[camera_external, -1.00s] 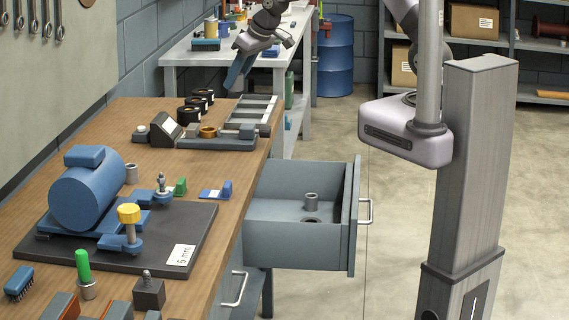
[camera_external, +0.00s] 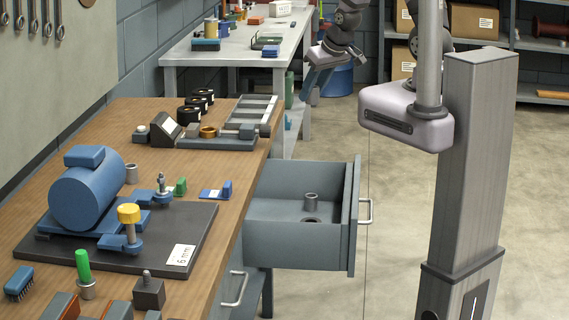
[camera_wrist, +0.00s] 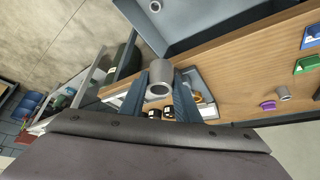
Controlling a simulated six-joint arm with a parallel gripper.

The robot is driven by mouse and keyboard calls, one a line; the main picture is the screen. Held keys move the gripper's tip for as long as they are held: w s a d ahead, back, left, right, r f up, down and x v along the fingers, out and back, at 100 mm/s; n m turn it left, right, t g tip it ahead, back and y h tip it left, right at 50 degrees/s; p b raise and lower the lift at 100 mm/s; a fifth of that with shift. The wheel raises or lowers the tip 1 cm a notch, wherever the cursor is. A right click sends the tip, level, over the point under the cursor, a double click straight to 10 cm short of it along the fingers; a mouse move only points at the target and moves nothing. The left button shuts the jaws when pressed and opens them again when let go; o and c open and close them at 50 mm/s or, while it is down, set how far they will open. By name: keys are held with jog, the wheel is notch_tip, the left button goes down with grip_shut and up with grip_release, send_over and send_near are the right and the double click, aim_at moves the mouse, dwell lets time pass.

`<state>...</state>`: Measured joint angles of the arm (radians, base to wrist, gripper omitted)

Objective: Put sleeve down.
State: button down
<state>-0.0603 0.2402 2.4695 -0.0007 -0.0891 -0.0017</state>
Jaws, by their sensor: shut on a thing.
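My gripper (camera_external: 313,88) hangs in the air past the far end of the wooden workbench, to the right of it. In the wrist view its two blue fingers (camera_wrist: 160,80) are shut on a grey hollow sleeve (camera_wrist: 155,68). The sleeve's open end faces the camera, and nothing is seen under it close by. In the outside view the held sleeve is small and hard to make out. A grey sleeve (camera_external: 311,198) stands in the open drawer (camera_external: 275,238), with a dark round thing (camera_external: 312,219) beside it.
The drawer juts out from the workbench (camera_external: 236,185) at the right. A fixture with a ladder-like rack (camera_external: 250,112) and black rings (camera_external: 195,106) stands at the bench's far end. A blue motor (camera_external: 88,190) is on a dark plate. A grey bench (camera_external: 225,58) stands behind.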

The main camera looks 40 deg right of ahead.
jog(key=s+a+f+n+y+b, duration=0.1)
jog(key=s+f+b, duration=0.1)
jog(key=f, duration=0.5)
jog(key=s+a+f+n+b, duration=0.1)
jog(key=s+f+n, duration=0.15)
jog(key=f, duration=0.45)
jog(key=n+g+y+b, duration=0.35)
jog(key=n+g, duration=0.55)
jog(key=n, duration=1.2)
send_near(307, 242)
notch_tip(307, 242, down, 2)
jog(key=w, duration=0.2)
jog(key=shift+m, duration=0.25)
jog(key=shift+w+f+p, duration=0.2)
jog(key=shift+f+p, duration=0.55)
jog(key=shift+f, duration=4.35)
jog(key=shift+f, duration=0.15)
jog(key=c, duration=1.3)
grip_release()
jog(key=shift+c, duration=0.2)
